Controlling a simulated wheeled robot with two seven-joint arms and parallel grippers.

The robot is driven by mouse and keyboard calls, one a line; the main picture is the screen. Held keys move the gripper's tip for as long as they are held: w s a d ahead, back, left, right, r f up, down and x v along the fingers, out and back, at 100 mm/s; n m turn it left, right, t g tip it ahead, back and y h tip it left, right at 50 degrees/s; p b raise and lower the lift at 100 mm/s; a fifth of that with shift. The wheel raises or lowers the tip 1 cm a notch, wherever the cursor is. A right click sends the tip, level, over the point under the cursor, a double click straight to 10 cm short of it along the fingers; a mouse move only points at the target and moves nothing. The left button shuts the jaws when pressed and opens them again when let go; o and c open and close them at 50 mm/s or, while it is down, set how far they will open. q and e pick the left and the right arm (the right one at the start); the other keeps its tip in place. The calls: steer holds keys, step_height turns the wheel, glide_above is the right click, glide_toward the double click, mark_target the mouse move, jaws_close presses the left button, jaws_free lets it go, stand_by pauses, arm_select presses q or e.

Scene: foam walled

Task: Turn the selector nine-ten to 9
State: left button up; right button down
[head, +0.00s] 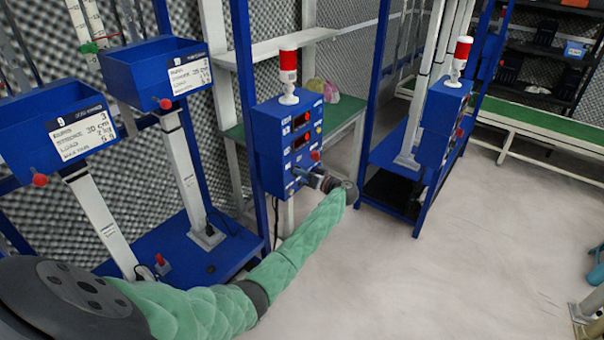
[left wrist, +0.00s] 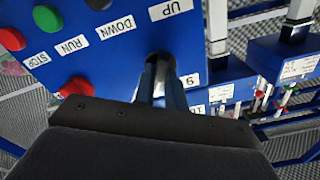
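The blue control box (head: 272,145) stands ahead with red displays, buttons and a beacon on top. In the left wrist view its blue panel (left wrist: 110,65) shows upside down, with labels STOP, RUN, DOWN and UP. The selector nine-ten (left wrist: 160,57) is a dark round knob beside the 9 label (left wrist: 190,79) and a partly hidden 10 label. My left gripper (head: 310,178) is at the lower part of the panel. Its fingers (left wrist: 160,75) are close together with their tips on the knob and hide most of it. The knob's pointing direction cannot be made out. My right gripper is not in view.
A red button (left wrist: 77,87), a black button and a green button (left wrist: 48,18) lie near the fingers. A second blue box (head: 440,110) with a beacon stands to the right. Blue bins (head: 150,65) on posts stand at left.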

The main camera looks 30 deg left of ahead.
arm_select(q)
steer(key=shift+d, duration=0.1)
jaws_close()
arm_select(e)
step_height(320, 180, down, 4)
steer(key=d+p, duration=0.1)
steer(key=p, duration=0.1)
arm_select(q)
steer(key=shift+s+f+n+b, duration=0.1)
steer(key=shift+n+b, duration=1.25)
steer(key=shift+n, duration=1.65)
steer(key=shift+s+n+b, duration=0.1)
steer(key=shift+n+b, duration=1.25)
steer(key=shift+n, duration=1.65)
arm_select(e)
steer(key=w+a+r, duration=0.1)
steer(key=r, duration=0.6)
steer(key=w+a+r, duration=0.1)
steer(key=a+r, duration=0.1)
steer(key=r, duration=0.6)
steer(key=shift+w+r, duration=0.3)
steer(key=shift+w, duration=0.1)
arm_select(q)
steer(key=o, duration=0.7)
jaws_free()
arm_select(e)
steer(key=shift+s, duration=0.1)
arm_select(q)
steer(key=shift+o, duration=0.2)
